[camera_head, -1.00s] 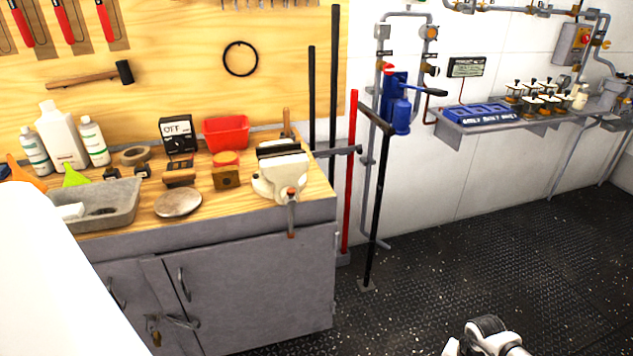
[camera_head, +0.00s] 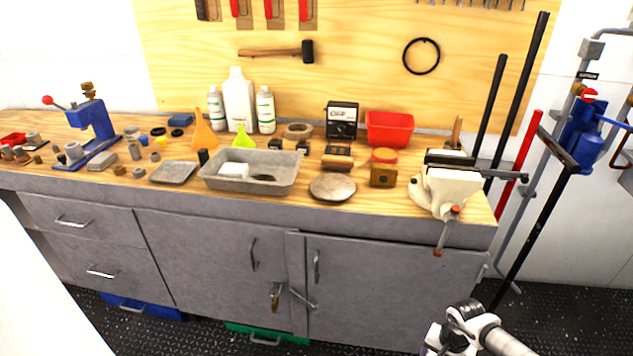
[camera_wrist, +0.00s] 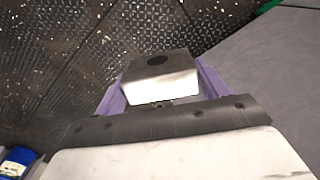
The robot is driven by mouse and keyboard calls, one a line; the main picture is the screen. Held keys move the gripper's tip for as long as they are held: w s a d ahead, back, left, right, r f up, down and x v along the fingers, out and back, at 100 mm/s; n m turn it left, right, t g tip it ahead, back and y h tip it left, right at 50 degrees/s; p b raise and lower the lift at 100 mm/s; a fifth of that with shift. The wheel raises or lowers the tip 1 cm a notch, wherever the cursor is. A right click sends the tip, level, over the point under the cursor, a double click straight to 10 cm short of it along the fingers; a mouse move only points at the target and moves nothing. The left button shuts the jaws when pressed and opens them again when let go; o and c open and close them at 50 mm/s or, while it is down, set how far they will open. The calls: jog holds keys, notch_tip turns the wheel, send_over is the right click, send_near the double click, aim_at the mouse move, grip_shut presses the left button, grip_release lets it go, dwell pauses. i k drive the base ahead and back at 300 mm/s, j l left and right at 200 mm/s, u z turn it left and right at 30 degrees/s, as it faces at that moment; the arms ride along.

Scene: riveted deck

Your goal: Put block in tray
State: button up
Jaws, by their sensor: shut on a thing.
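My gripper (camera_wrist: 160,88) shows in the wrist view with its two purple fingers on either side of a metal block (camera_wrist: 158,66). It is shut on this block, which has a dark grey face with a round dark spot and a bright lower side. The block is held above the dark deck floor. In the head view, a grey deep tray (camera_head: 222,185) stands on the wooden bench, with a white piece and a dark oval thing in it. My arm is low at the right in that view, and the gripper's fingers cannot be made out there.
Bottles and funnels stand behind the tray. Long bars lean at the right.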

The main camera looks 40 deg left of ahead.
aim_at(262, 178)
jog(key=u, duration=1.1)
